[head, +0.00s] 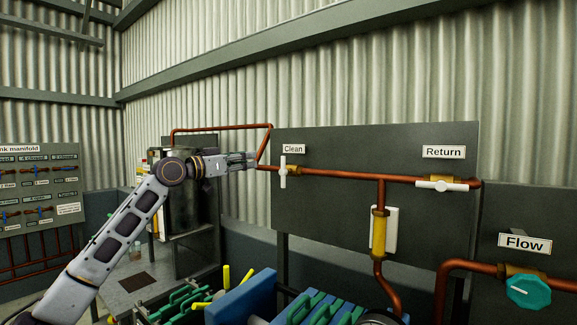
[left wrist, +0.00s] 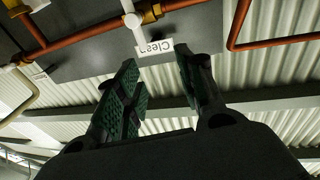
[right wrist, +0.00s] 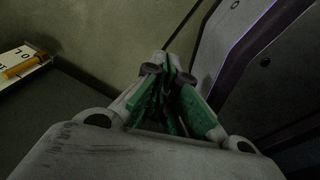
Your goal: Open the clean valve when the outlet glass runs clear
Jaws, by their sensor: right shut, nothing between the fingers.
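The clean valve (head: 283,172) has a white handle that stands upright, crosswise to its copper pipe, under the "Clean" label (head: 293,149). Its white handle (left wrist: 132,18) also shows at the top of the left wrist view. The outlet glass (head: 379,236) is an amber-yellow tube on a white backing plate, below the pipe tee. My left gripper (head: 248,161) is just left of the clean valve, apart from it. In the left wrist view its fingers (left wrist: 158,82) are spread with nothing between them. My right gripper (right wrist: 167,78) is shut and empty; the head view does not show it.
The return valve (head: 438,185) has a white handle lying along the pipe. A teal flow knob (head: 528,290) is at the lower right. A tank manifold panel (head: 38,185) is at the far left. Blue and green machinery (head: 250,298) fills the bottom middle.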

